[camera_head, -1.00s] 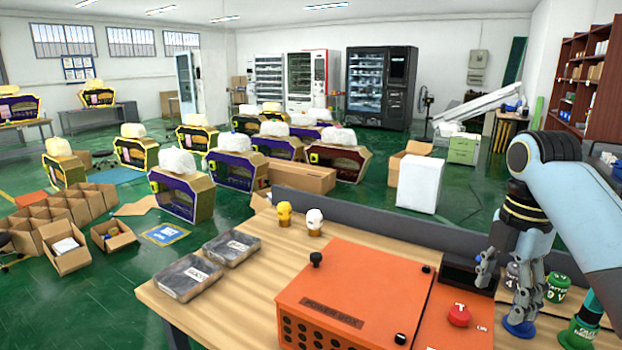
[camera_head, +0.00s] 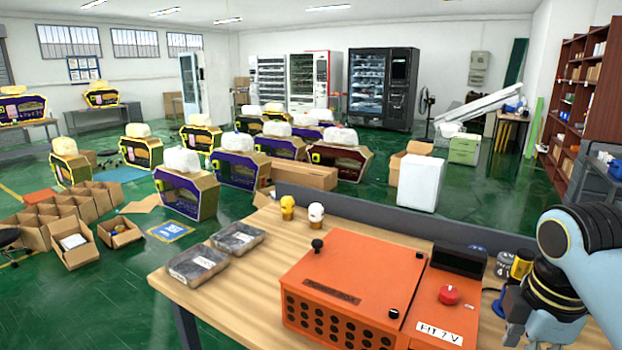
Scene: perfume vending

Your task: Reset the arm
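My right arm comes in from the right edge, and my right gripper (camera_head: 514,318) hangs low at the lower right of the head view. Its fingers are partly hidden by the wrist, so I cannot tell if they are open or shut. It is right of the orange box's side panel with a red button (camera_head: 449,295), and I see nothing clearly held in it. My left gripper is not in view.
A large orange box (camera_head: 350,268) fills the wooden table's front. A grey container (camera_head: 503,263) and a yellow one (camera_head: 521,265) stand near my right arm. Two dark trays (camera_head: 198,264) and two small figures (camera_head: 316,214) are further left. Bare wood lies between the trays and the box.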

